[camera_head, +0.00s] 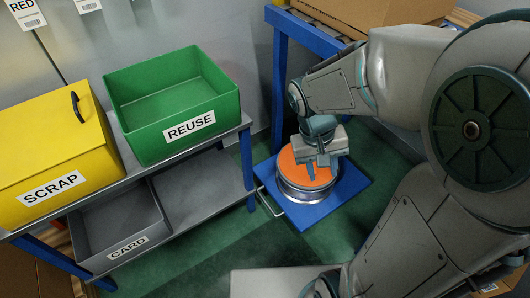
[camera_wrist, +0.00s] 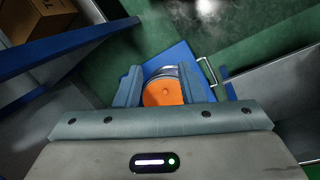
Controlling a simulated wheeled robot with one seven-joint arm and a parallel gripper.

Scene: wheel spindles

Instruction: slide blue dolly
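The blue dolly (camera_head: 349,188) is a flat square plate on the green floor, with a pale wire handle (camera_head: 264,201) on its left side. A round silver spool with an orange top (camera_head: 290,172) sits on it. My gripper (camera_head: 319,172) is over the spool, pointing down. In the wrist view, the fingers of my gripper (camera_wrist: 160,88) are apart, with the orange top (camera_wrist: 163,95) seen between them and nothing clearly held. The dolly (camera_wrist: 181,54) shows beyond the fingers, and its handle (camera_wrist: 207,71) is to the right, clear of my gripper.
A grey shelf with blue legs (camera_head: 247,160) stands left of the dolly, bearing a green REUSE bin (camera_head: 185,135) and a yellow SCRAP bin (camera_head: 55,150). A grey CARD tray (camera_head: 125,250) is below. A blue-framed bench (camera_head: 305,33) with cardboard boxes (camera_head: 385,10) stands behind. Green floor in front is clear.

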